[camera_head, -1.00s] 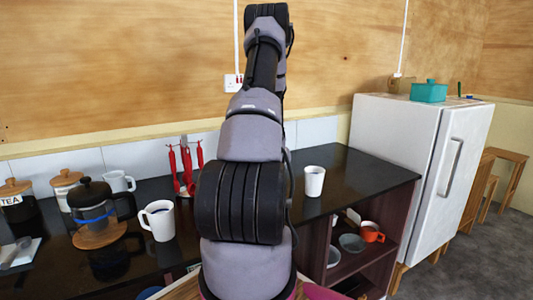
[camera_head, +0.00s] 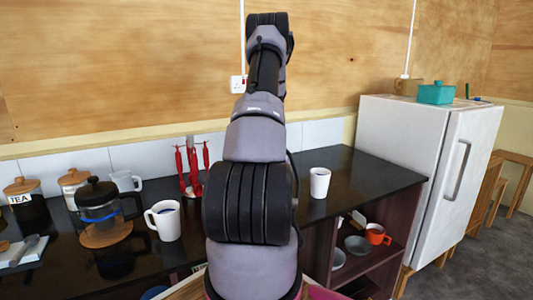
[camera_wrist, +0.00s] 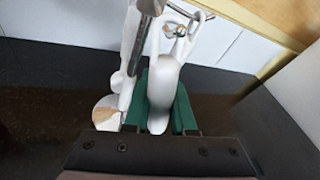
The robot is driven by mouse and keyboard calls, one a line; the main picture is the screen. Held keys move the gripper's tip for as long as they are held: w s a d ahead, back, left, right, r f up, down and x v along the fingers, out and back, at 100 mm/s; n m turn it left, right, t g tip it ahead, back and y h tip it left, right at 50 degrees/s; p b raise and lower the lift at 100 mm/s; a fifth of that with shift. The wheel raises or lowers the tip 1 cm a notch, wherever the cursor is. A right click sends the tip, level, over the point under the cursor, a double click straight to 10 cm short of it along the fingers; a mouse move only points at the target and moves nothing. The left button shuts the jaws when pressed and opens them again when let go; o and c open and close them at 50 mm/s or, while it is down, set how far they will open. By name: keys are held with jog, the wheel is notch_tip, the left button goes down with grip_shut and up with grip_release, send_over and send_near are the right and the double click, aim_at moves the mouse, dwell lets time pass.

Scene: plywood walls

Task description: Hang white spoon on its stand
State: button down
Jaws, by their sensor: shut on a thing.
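In the wrist view a white spoon (camera_wrist: 164,82) is between the green-padded fingers of my gripper (camera_wrist: 160,112), which is shut on it. Its full shape is hard to make out, as it overlaps other white parts. Close by is the stand, with a metal post (camera_wrist: 145,35) and a wire ring at the top. Other white utensils (camera_wrist: 128,70) are beside the post. I cannot tell whether the spoon touches the ring. In the head view my arm hides my gripper, the white spoon and this stand.
Red utensils (camera_head: 190,170) stand left of my arm on the black counter (camera_head: 355,178). A white mug (camera_head: 164,220), a French press (camera_head: 98,208) and jars are further left. A white cup (camera_head: 319,182) stands right of my arm, before the white fridge (camera_head: 412,150).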

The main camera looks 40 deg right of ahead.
dwell(0.4)
jog(key=c, duration=0.7)
grip_release()
jog(key=shift+a, duration=0.15)
